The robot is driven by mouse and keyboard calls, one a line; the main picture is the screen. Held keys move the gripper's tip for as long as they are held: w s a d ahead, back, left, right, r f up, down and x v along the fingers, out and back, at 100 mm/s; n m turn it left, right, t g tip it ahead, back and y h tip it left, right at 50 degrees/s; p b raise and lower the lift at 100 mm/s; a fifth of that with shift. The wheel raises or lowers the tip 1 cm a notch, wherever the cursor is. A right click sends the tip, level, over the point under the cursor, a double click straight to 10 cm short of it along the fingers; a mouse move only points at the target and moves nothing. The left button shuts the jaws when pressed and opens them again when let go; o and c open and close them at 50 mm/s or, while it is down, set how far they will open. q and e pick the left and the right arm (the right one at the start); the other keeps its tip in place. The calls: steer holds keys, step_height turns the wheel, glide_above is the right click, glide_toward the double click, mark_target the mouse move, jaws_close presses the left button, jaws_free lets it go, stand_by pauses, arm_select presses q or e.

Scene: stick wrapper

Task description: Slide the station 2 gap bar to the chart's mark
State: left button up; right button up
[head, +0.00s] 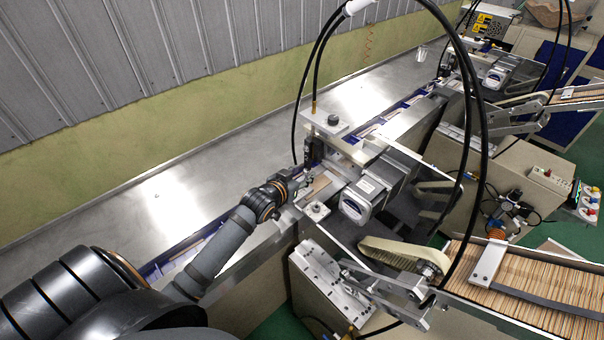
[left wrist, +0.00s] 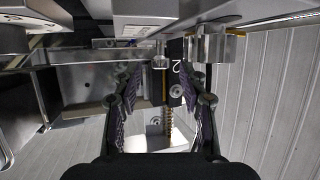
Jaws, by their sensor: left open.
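My left gripper (head: 306,184) reaches in from the left to the near station's metal frame, just left of the boxy grey motor (head: 362,200). In the left wrist view its two ribbed fingers (left wrist: 165,76) stand apart with nothing gripped between them. Beyond and between them is a black plate (left wrist: 176,68) marked with a white 2, beside a narrow yellow strip (left wrist: 164,86). A round metal knob (left wrist: 177,91) sits below the number. I cannot clearly tell which part is the gap bar, and I cannot make out a chart. My right gripper is not in view.
Black hoses (head: 478,150) arch over the station. A stick-filled feed tray (head: 540,295) and belt (head: 400,252) lie to the right. The steel table (head: 150,205) behind is bare.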

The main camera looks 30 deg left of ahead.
arm_select(q)
steer(key=shift+w+f, duration=0.15)
steer(key=shift+w, duration=0.1)
jaws_close()
stand_by(0.3)
